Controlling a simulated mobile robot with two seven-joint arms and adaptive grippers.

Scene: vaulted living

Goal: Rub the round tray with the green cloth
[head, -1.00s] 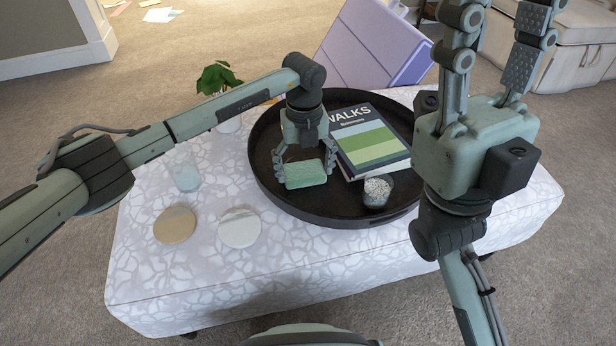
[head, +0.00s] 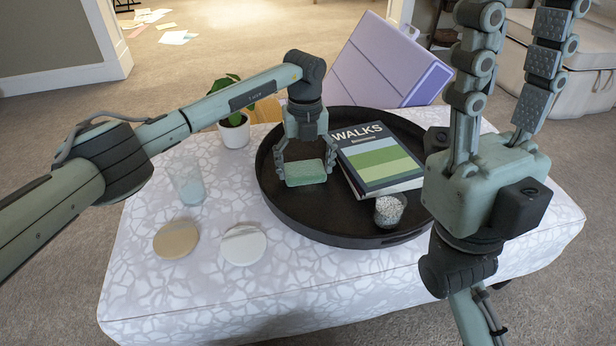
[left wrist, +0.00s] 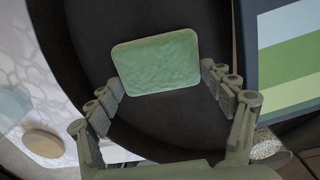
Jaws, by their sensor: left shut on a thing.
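The green cloth (head: 306,172) is a small folded block, held over the left part of the black round tray (head: 300,222). My left gripper (head: 304,168) is shut on the cloth, with a finger at each side of it. In the left wrist view the cloth (left wrist: 157,62) lies between the fingers (left wrist: 165,88), with the dark tray floor (left wrist: 180,125) behind it. I cannot tell whether the cloth touches the tray. My right gripper (head: 505,90) points up at the right, its fingers spread and empty, in front of the tray's right side.
A WALKS book (head: 380,160) and a cup of pale grains (head: 389,210) are on the tray. Two coasters (head: 176,240) (head: 243,245), a glass (head: 187,182) and a potted plant (head: 234,130) stand on the patterned ottoman (head: 150,285). A lilac folder-like object (head: 390,62) is behind.

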